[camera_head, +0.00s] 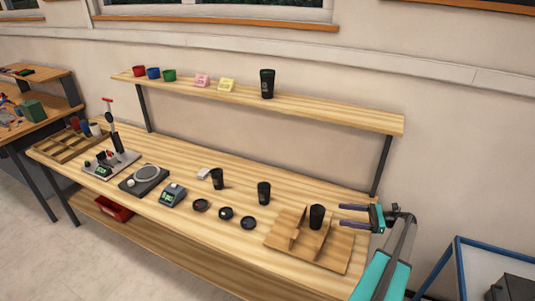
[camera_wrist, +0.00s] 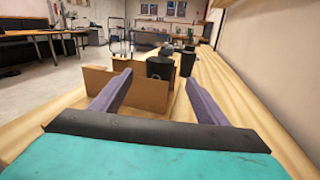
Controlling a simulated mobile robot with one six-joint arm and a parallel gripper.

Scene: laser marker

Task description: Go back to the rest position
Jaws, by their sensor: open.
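My gripper (camera_head: 354,214) is at the right end of the long wooden workbench (camera_head: 215,255), with its two purple fingers pointing left. It is open and empty, and the fingers also show wide apart in the wrist view (camera_wrist: 152,98). A black cup (camera_head: 317,216) stands upright in the wooden divided holder (camera_head: 330,254), just left of the fingertips in the head view. In the wrist view the cup (camera_wrist: 159,67) shows ahead, beyond the fingertips, with a gap before it. The wooden holder (camera_wrist: 125,90) shows below and around it.
Two black cups (camera_head: 264,192) (camera_head: 217,178), several dark round pieces (camera_head: 226,213), a small blue-grey device (camera_head: 173,195) and a dark plate device (camera_head: 145,179) stand on the bench. A shelf (camera_head: 300,107) runs above it. A blue-framed table (camera_head: 465,262) stands at right.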

